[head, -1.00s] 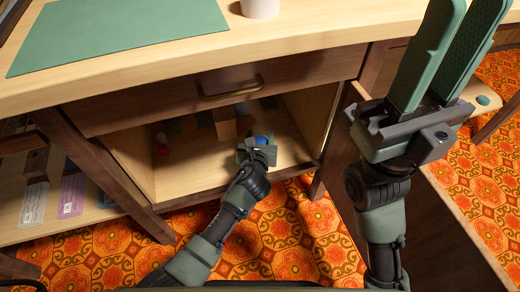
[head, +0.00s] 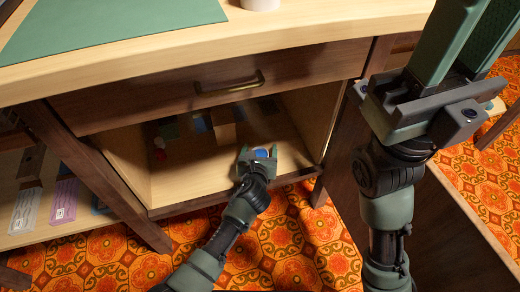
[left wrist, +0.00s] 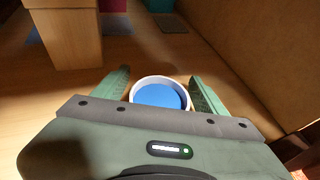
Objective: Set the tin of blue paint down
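The tin of blue paint (head: 262,154) is a small round tin with a white rim and blue top. It is inside the open cabinet compartment near its front edge, and appears upright on the pale wooden floor (head: 195,180). My left gripper (head: 259,149) reaches in from the front. In the left wrist view the tin (left wrist: 158,96) lies between the two spread green fingers, with narrow gaps seeming to show at its sides. The tin's lower part is hidden by my gripper. My right gripper (head: 484,15) is raised at the right, its fingers apart and empty.
A wooden block (head: 223,125) stands behind the tin, with flat coloured pieces around it and a small red item (head: 160,154) at left. A drawer with a brass handle (head: 230,87) is above. The compartment's right side wall (head: 312,115) is close by.

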